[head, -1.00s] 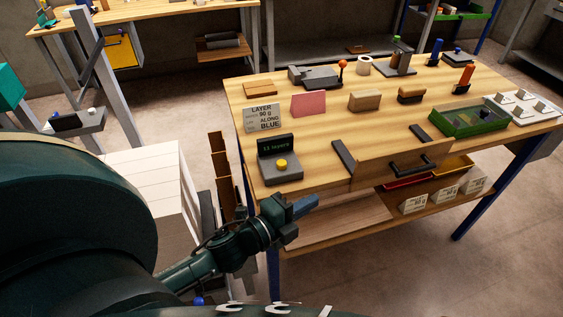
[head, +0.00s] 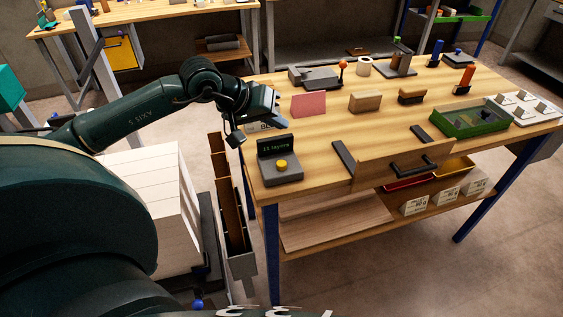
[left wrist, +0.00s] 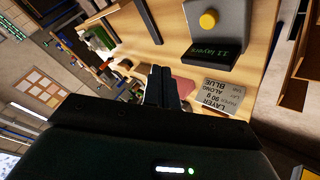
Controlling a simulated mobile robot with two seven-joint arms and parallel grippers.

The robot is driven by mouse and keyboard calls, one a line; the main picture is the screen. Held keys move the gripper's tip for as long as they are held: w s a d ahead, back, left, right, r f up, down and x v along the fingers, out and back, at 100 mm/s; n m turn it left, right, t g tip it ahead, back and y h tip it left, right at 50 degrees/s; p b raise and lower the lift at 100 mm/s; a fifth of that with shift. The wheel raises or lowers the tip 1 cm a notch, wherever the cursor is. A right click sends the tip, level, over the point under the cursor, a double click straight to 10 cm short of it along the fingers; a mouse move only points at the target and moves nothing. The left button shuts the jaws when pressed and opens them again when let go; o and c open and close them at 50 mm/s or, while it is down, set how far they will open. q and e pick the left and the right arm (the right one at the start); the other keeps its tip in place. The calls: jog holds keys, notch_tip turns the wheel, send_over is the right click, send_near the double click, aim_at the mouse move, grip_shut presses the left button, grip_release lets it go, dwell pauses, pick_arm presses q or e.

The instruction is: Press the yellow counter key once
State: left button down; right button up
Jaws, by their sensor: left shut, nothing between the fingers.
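The yellow counter key (head: 282,165) is a round button on a grey counter box (head: 281,176) at the near left corner of the table. The box's dark display (head: 273,146) shows a number of layers in green; its digits are too small to read surely. In the left wrist view the yellow key (left wrist: 208,19) and display (left wrist: 216,50) show at the upper right. My left gripper (head: 276,117) is shut and empty, above and behind the counter, apart from the key. Its closed fingers (left wrist: 163,85) show in the left wrist view. My right gripper is out of view.
A layer card (left wrist: 216,100) stands behind the counter, mostly hidden by my left gripper in the head view. A dark strip (head: 343,157) lies right of the counter. Tall brown-and-grey dividers (head: 229,195) stand left of the table.

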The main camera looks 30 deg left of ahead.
pick_arm(q)
jog(key=shift+f, duration=0.15)
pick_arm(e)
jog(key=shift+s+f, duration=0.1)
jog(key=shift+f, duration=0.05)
pick_arm(q)
jog(key=b, duration=0.4)
send_over(277, 164)
notch_tip(277, 164, down, 8)
jog(key=shift+r, duration=0.2)
jog(key=shift+f+b, duration=0.4)
jog(key=shift+b, duration=0.3)
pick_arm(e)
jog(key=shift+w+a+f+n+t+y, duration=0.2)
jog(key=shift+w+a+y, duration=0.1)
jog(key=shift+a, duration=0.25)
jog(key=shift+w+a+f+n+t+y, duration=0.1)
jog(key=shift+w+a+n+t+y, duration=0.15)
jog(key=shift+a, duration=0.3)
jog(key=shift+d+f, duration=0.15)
pick_arm(q)
jog(key=shift+f, duration=0.15)
